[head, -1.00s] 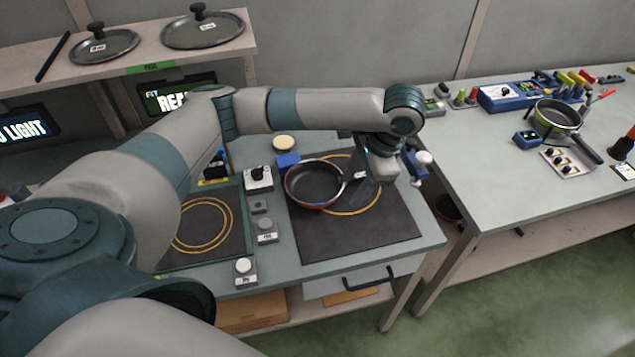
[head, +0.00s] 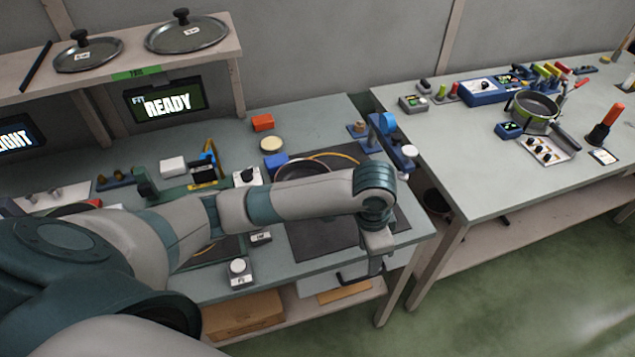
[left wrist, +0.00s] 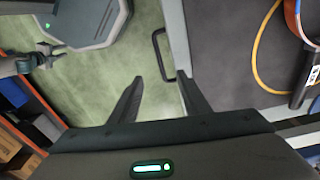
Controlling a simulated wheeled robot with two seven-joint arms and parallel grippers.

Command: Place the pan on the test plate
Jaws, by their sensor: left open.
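The dark pan (head: 292,172) with a copper-coloured rim sits on the right dark mat (head: 310,240), mostly hidden behind my left arm in the head view. In the left wrist view its rim (left wrist: 292,14) and handle (left wrist: 304,84) show at the right edge. My left gripper (left wrist: 158,96) is open and empty, apart from the pan, over the bench's front edge near the drawer handle. In the head view it (head: 372,268) is at the front right. A ringed dark plate (head: 212,250) at left is mostly covered by my arm. My right gripper (left wrist: 45,58) seems to show small at the upper left of the wrist view.
The READY screen (head: 168,104) stands at the back. Small boxes and a white-topped button (head: 238,268) lie around the mats. A second bench (head: 480,190) at right holds another pan (head: 535,108) and tools. A gap separates the benches.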

